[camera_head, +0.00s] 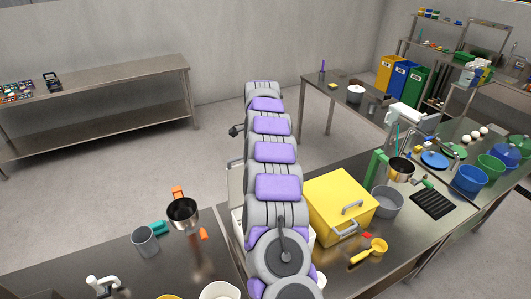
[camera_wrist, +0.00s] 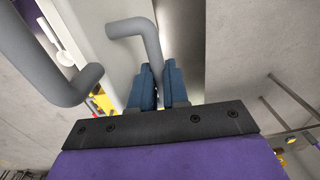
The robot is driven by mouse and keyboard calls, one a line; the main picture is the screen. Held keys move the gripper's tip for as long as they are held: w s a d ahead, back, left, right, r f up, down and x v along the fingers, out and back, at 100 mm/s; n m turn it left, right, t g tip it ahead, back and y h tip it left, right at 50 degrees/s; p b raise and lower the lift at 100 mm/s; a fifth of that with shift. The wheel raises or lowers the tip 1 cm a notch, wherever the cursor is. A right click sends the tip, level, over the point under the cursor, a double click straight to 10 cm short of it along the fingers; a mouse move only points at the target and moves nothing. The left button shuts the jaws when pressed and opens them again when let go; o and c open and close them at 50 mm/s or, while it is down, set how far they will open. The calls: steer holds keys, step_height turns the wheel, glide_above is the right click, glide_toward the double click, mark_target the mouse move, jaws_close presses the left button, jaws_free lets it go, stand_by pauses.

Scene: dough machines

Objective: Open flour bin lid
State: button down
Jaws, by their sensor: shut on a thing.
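In the wrist view my gripper (camera_wrist: 158,88) has its blue fingers shut on the end of a bent grey bar handle (camera_wrist: 136,30). A second, thicker grey bar (camera_wrist: 75,85) runs along the left. Behind them is a pale panel (camera_wrist: 112,55), likely the flour bin's lid; how far it is open cannot be told. In the head view my arm runs up the middle and hides the gripper and most of a pale bin, whose edge (camera_head: 236,185) shows left of the arm. A yellow box (camera_head: 335,200) with grey handles stands right of the arm.
A steel pot (camera_head: 182,212) and a grey cup (camera_head: 145,242) stand on the counter left of my arm. A grey pot (camera_head: 387,202) and a yellow scoop (camera_head: 376,247) are near the yellow box. Open floor (camera_head: 110,180) lies beyond the left counter.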

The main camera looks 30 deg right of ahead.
steer(key=w+p, duration=0.6)
steer(key=p, duration=0.1)
steer(key=shift+d+f, duration=0.15)
steer(key=shift+f, duration=0.1)
steer(key=shift+w+p, duration=0.2)
steer(key=shift+p, duration=0.1)
stand_by(0.4)
steer(key=c, duration=1.6)
jaws_free()
steer(key=shift+o, duration=1.1)
steer(key=shift+s+a, duration=0.1)
steer(key=shift+a, duration=0.15)
steer(key=shift+d, duration=0.1)
step_height(320, 180, up, 12)
steer(key=p, duration=0.5)
steer(key=shift+s+p, duration=0.2)
steer(key=shift+p, duration=0.15)
